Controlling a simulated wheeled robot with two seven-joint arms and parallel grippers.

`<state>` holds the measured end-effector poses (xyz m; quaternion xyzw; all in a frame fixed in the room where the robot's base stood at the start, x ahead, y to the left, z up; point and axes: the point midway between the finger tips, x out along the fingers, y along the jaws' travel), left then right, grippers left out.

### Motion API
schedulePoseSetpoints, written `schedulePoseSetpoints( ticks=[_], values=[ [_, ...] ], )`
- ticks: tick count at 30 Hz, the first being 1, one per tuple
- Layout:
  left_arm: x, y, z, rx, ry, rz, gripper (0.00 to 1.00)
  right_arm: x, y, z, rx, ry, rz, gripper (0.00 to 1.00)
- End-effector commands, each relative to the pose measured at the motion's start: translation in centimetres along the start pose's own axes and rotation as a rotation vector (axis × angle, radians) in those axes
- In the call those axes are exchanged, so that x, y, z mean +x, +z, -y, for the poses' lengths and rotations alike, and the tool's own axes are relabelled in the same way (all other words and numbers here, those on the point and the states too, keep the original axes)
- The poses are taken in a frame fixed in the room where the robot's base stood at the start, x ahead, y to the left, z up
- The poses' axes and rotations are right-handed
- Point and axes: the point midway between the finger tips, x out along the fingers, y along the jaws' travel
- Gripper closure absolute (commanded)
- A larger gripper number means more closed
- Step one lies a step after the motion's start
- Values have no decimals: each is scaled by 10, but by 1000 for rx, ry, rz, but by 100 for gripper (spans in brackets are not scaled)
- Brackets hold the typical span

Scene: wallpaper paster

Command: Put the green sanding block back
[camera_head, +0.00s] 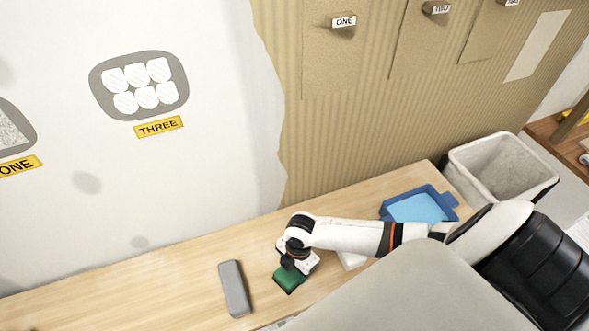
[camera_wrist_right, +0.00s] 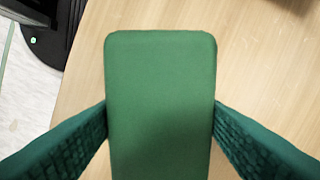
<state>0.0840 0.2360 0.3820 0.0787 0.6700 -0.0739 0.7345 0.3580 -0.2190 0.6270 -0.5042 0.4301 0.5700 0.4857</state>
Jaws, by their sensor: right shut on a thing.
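The green sanding block (camera_head: 288,279) is low in the middle of the head view, at the wooden table. My right gripper (camera_head: 296,266) reaches down onto it from above. In the right wrist view the green block (camera_wrist_right: 160,85) fills the space between the two dark green fingers of the gripper (camera_wrist_right: 160,110), which are shut against its two long sides. A dark edge shows around the block's base in the head view. I cannot tell whether the block touches the table. My left gripper is not in view.
A grey block (camera_head: 234,288) lies on the wooden table (camera_head: 130,285), left of the green one. A blue tray (camera_head: 449,199) and a white bin (camera_head: 508,199) stand at the right. The table's left part is clear.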

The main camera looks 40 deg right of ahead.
Motion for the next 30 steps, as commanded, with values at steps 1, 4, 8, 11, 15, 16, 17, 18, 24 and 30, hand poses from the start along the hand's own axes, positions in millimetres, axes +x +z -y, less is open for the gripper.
schedulePoseSetpoints(
  ticks=[1,4,8,11,15,16,17,18,24,30],
  values=[
    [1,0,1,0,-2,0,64,1,0,0,0,0,0,64],
    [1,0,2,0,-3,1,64,2,0,0,0,0,0,32],
    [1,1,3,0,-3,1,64,2,0,0,0,0,0,18],
    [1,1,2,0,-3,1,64,2,0,0,0,0,0,18],
    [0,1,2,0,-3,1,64,0,0,0,0,0,0,18],
    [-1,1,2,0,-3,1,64,-1,0,0,0,0,0,18],
    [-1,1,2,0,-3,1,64,-3,0,0,0,0,0,18],
    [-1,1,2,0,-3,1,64,-6,0,0,0,-1,-1,18],
    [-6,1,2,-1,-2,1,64,-42,0,1,-2,-3,-1,18],
    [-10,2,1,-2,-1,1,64,-85,-1,1,-2,-4,-1,18]
  ],
)
